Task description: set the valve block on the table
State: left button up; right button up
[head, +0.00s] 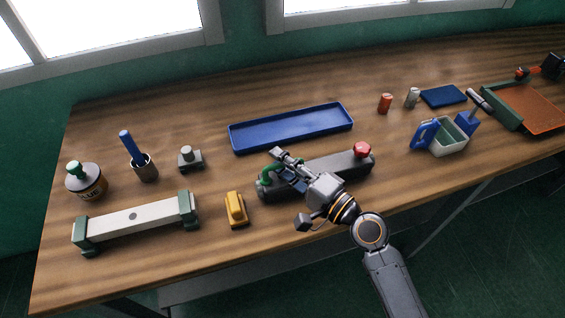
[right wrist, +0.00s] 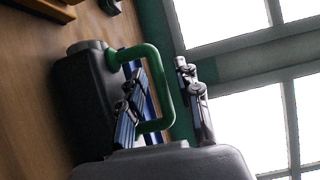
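The long dark grey block with a green loop handle and a red knob, which I take for the valve block (head: 335,168), lies on the table in front of the blue tray. Its handle end also shows in the right wrist view (right wrist: 85,105). My right gripper (head: 282,167) is at the green handle (right wrist: 168,100). In the right wrist view, my right gripper's fingers (right wrist: 160,98) are spread, with a bar of the handle between them and a gap on the outer side. My left gripper is not in view.
A blue tray (head: 290,138) lies behind the block. A yellow object (head: 236,210) and a white bar with green ends (head: 138,221) stand left. A caddy (head: 452,136) stands right, with an orange-floored tray (head: 530,107) beyond. Bare wood (head: 205,120) shows between.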

jog(key=shift+r, duration=0.1)
jog(key=shift+s+d, duration=0.1)
jog(key=shift+d, duration=0.05)
jog(key=b+v, duration=0.3)
jog(key=v, duration=0.7)
jog(key=shift+s+d, duration=0.2)
jog(key=shift+s, duration=0.05)
jog(key=shift+s+d+b, duration=0.3)
jog(key=shift+s+d, duration=0.05)
jog(key=shift+d, duration=0.05)
